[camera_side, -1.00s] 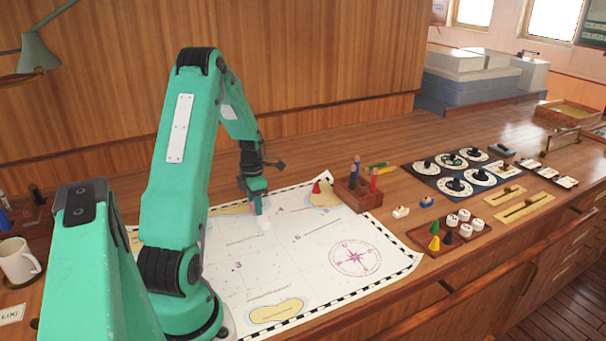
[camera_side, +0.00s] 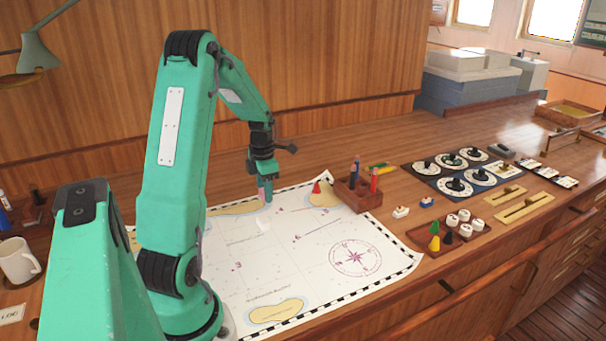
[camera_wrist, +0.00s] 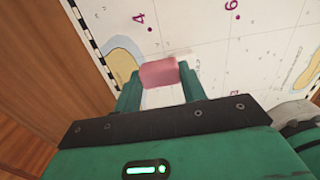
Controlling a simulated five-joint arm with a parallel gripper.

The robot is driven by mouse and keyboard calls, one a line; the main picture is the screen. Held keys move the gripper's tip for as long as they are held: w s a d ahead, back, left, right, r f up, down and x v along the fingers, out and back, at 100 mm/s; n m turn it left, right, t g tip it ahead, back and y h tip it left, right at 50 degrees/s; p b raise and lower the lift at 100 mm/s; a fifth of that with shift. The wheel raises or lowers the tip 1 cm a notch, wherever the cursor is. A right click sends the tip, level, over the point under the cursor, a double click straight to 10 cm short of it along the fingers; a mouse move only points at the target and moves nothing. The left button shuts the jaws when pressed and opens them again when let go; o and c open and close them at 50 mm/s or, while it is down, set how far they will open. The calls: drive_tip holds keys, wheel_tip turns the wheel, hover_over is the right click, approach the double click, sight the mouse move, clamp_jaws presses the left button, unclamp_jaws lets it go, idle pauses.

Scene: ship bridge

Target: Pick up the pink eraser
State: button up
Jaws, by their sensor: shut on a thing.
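The pink eraser (camera_wrist: 159,72) is between the two green fingertips of my gripper (camera_wrist: 160,85) in the wrist view. My gripper is shut on it. In the side view my gripper (camera_side: 265,190) is over the far part of the white chart (camera_side: 300,262), and the eraser (camera_side: 262,195) shows as a small pink patch at the fingers. The eraser appears to be above the chart, but the exact gap is hard to tell.
A red cone (camera_side: 316,188) stands on the chart right of my gripper. A wooden holder with pencils (camera_side: 358,196) stands at the chart's right corner. A tray of coloured pieces (camera_side: 470,232) and dials lie further right. A mug (camera_side: 18,262) is at the left. The chart's middle is clear.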

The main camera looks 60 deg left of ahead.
drive_tip(key=w+d+r, duration=0.2)
drive_tip(key=d+r, duration=0.2)
drive_tip(key=d, duration=0.2)
drive_tip(key=shift+w+d, duration=0.2)
drive_tip(key=shift+w, duration=0.2)
drive_tip(key=shift+o, duration=1.3)
drive_tip(key=shift+c, duration=0.9)
drive_tip(key=shift+w+a+f+m, duration=0.8)
drive_tip(key=shift+a+f+m, duration=0.2)
drive_tip(key=shift+m, duration=0.05)
drive_tip(key=shift+w+a+f+m, duration=0.8)
drive_tip(key=shift+a+f+m, duration=0.15)
drive_tip(key=shift+a+m, duration=0.05)
drive_tip(key=shift+w+a+f+m, duration=0.8)
drive_tip(key=shift+a+f+m, duration=0.2)
drive_tip(key=shift+m, duration=0.05)
drive_tip(key=shift+f, duration=0.1)
